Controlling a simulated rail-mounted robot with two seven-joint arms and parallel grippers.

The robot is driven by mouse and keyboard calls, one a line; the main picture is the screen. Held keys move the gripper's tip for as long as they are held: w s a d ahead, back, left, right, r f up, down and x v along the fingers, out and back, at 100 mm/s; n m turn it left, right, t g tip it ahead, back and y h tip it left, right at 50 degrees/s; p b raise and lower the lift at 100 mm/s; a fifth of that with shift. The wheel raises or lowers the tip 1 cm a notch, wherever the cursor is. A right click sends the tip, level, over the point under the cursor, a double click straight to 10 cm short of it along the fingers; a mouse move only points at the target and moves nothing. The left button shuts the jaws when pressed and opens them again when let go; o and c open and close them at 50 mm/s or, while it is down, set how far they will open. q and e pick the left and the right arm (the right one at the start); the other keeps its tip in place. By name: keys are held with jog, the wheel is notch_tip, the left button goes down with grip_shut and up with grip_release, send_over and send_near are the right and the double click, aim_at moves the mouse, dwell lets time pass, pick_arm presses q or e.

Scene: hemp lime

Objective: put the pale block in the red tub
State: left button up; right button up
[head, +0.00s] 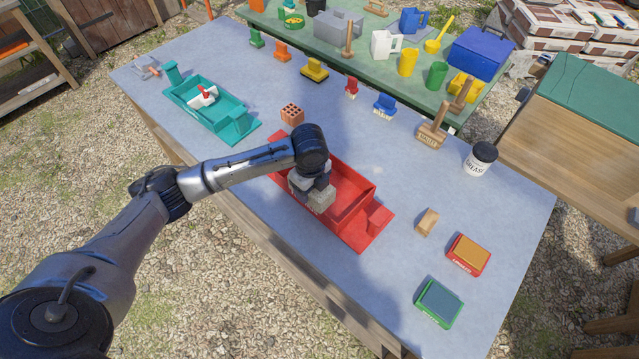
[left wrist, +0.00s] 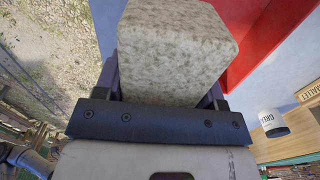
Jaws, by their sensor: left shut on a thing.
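The red tub (head: 355,222) stands on the grey table near its front edge, in the middle of the head view. My left gripper (head: 313,184) is over the left part of the tub, pointing down. It is shut on the pale block (head: 313,199), a speckled grey-beige block. In the left wrist view the pale block (left wrist: 176,50) fills the space between the fingers, with the red tub (left wrist: 262,30) behind it to the right. I cannot tell whether the block touches the tub floor. My right gripper is not in view.
A teal tub (head: 240,131) with a red-and-white object stands at the back left. A perforated brick (head: 292,114) sits behind the red tub. A small wooden block (head: 427,222), an orange-topped box (head: 468,255) and a green box (head: 439,302) lie right. A grease tin (head: 481,158) stands farther back.

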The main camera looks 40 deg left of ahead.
pick_arm(q)
jog(key=w+a+f, duration=0.1)
jog(key=w+f, duration=0.1)
jog(key=w+a+f+b, duration=0.1)
jog(key=w+a, duration=0.1)
jog(key=w, duration=0.1)
jog(key=w+a+f+b, duration=0.1)
jog(key=w+a+f, duration=0.1)
jog(key=shift+w+a+f, duration=0.25)
jog(key=shift+w+f, duration=0.05)
jog(key=shift+w+a+f+b, duration=0.3)
jog(key=shift+w+a, duration=0.05)
jog(key=shift+w, duration=0.05)
notch_tip(320, 180, down, 3)
jog(key=shift+f+b, duration=0.2)
jog(key=shift+b, duration=0.25)
jog(key=shift+f, duration=0.3)
jog(key=shift+f, duration=0.15)
jog(key=o, duration=1)
